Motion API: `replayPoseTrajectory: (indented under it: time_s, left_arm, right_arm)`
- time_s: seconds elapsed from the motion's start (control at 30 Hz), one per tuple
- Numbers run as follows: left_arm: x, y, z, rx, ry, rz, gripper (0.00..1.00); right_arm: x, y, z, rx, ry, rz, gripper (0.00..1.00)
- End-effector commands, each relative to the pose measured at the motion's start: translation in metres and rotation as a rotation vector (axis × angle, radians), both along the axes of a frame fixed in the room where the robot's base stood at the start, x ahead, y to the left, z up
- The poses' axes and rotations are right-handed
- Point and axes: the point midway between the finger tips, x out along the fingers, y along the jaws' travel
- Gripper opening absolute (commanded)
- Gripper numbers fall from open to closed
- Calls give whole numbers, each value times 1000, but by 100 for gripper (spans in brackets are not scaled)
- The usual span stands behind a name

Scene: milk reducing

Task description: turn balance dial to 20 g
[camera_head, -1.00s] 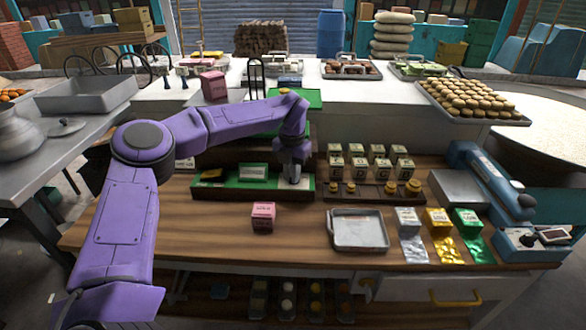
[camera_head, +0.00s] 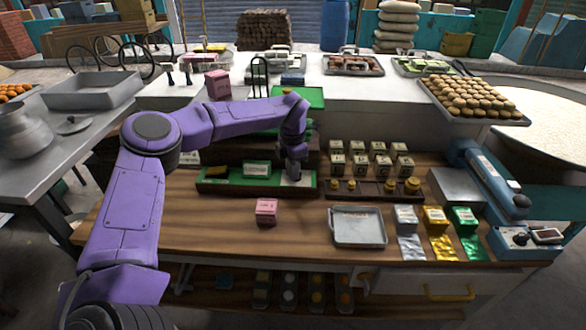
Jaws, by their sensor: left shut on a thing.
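A green balance (camera_head: 230,184) lies low on the wooden counter, left of the middle, with a white label plate (camera_head: 256,168) on it. My left gripper (camera_head: 293,176) points down onto the right end of the balance and is shut there. The dial cannot be made out; the gripper covers the place where it closes, so the dial's reading is hidden. My right gripper is not in view.
A pink box (camera_head: 266,211) and a grey metal tray (camera_head: 358,227) stand in front of the balance. Brass weights (camera_head: 412,184) and several small boxes (camera_head: 379,165) stand to its right. A blue sealing machine (camera_head: 490,180) is at the far right.

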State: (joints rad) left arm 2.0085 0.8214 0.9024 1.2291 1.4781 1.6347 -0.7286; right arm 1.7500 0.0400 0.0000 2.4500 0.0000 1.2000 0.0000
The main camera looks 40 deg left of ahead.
Motion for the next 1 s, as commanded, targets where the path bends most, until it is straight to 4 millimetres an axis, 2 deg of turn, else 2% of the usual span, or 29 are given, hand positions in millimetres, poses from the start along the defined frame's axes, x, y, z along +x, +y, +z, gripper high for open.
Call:
replayPoseTrajectory:
  time_s: [0.4, 0.43, 0.5, 0.83, 0.93, 1.0]
  left_arm:
    - [1, 1, 1, 2, -2, -8, 0]
    - [1, 1, 1, 2, -2, -8, 16]
    - [1, 1, 1, 1, -2, -7, 38]
    - [1, 0, 3, 1, -3, -6, 38]
    - [1, 0, 17, 1, -5, -7, 38]
    - [1, 0, 33, 1, -6, -6, 38]
  right_arm:
    - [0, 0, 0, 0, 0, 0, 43]
    - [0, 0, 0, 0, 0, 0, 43]
    - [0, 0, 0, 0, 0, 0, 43]
    - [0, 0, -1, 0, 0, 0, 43]
    - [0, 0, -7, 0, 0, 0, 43]
    - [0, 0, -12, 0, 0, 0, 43]
